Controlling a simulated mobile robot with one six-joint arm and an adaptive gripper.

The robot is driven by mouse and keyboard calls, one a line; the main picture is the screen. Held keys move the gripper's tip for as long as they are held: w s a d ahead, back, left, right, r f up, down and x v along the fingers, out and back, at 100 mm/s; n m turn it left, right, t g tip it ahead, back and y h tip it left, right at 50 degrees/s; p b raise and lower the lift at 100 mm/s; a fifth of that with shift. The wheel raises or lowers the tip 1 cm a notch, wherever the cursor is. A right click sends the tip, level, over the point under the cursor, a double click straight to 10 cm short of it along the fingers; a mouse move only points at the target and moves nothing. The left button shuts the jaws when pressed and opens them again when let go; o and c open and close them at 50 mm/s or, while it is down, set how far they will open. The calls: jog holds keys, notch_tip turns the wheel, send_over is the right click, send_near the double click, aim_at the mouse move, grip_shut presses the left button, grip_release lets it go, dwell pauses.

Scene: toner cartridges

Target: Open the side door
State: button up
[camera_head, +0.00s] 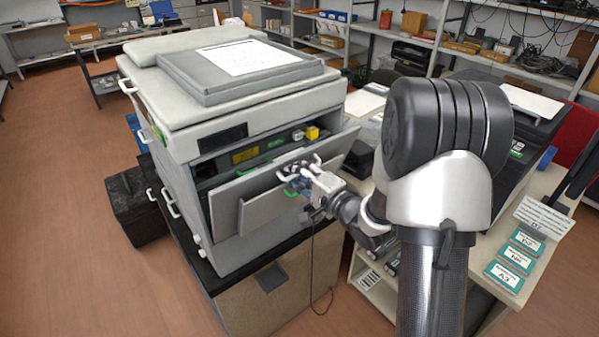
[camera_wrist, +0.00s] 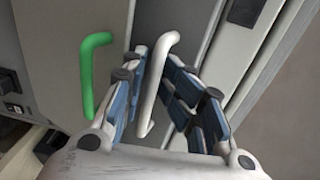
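The printer (camera_head: 175,105) stands at the centre-left of the head view. Its grey front panel (camera_head: 235,190) is tilted outward at the top, showing the inside with a yellow part (camera_head: 312,132). Small white handles and a green handle (camera_head: 290,192) are on the panel near my gripper (camera_head: 296,180). In the wrist view, a white handle (camera_wrist: 153,88) stands between the fingers of my gripper (camera_wrist: 155,65), which are apart with gaps beside it. The green handle (camera_wrist: 88,75) is outside the left finger. I cannot tell which panel is the side door.
A black box (camera_head: 135,207) stands on the floor left of the printer. A table with teal boxes (camera_head: 513,258) and a sign is at the right. Shelves (camera_head: 480,45) line the back. A cable hangs below the gripper. The floor at the left is clear.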

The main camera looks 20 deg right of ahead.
jog(key=f+p+v, duration=0.2)
jog(key=v, duration=0.7)
jog(key=f+p+v, duration=0.2)
jog(key=v, duration=0.8)
jog(key=shift+s+p, duration=0.35)
jog(key=shift+s, duration=0.05)
dwell(0.8)
jog(key=shift+d, duration=0.1)
dwell(0.6)
